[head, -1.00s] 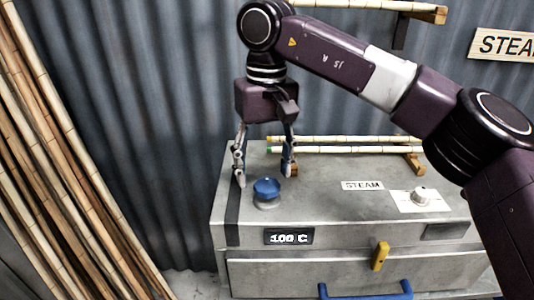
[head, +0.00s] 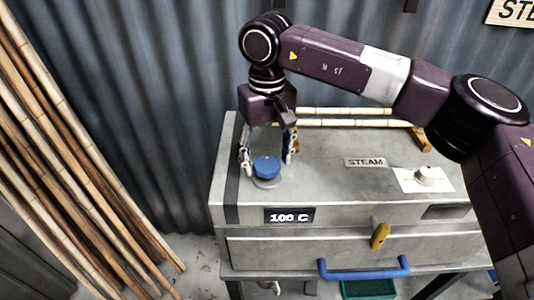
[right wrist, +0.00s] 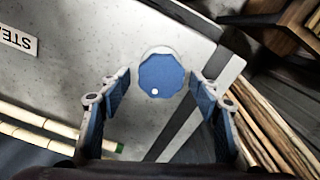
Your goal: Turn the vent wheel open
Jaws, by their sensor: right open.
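The vent wheel is a blue knob (head: 267,167) on a pale round base, on top of the grey steam box (head: 330,185) near its left end. In the right wrist view the blue knob (right wrist: 162,76) shows a white dot near its rim. My right gripper (head: 268,166) points down over the knob, with one finger on either side. In the right wrist view the fingers (right wrist: 160,108) are spread wide and the knob lies between and just ahead of them, apart from both. My left gripper is in neither current view.
The box front has a "100 C" display (head: 289,215), a yellow lever (head: 380,235) and a blue handle (head: 363,270). A white dial (head: 425,175) sits at right. Bamboo poles (head: 70,150) lean at left. Canes (head: 345,123) lie behind the knob.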

